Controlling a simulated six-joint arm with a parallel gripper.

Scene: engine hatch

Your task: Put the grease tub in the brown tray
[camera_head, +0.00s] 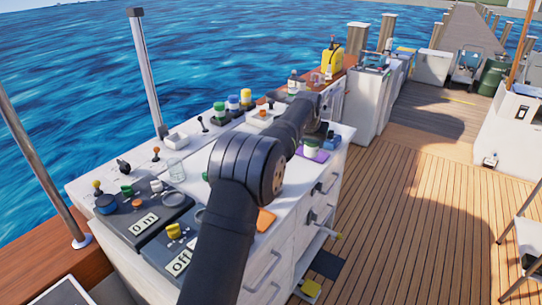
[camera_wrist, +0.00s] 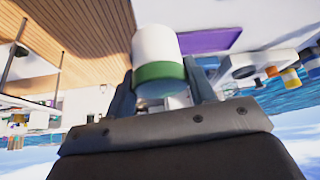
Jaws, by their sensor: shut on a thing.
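My gripper (camera_wrist: 160,88) is shut on a white tub with a green band (camera_wrist: 158,50), which I take for the grease tub. The tub sits upside down in the wrist picture, between the two fingers. In the head view the tub (camera_head: 312,146) shows beside the end of my arm, over the right part of the white counter, near a purple mat (camera_head: 314,156). The purple mat also shows in the wrist view (camera_wrist: 208,40), beside the tub. Whether the tub touches anything below is unclear. I cannot make out a brown tray for certain; my arm hides part of the counter.
The white counter (camera_head: 185,157) carries several jars, knobs and levers on its left and back. An orange flat thing (camera_head: 265,219) lies near its front edge. A blue thing (camera_head: 331,141) is close to the tub. A yellow canister (camera_head: 332,61) stands behind.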

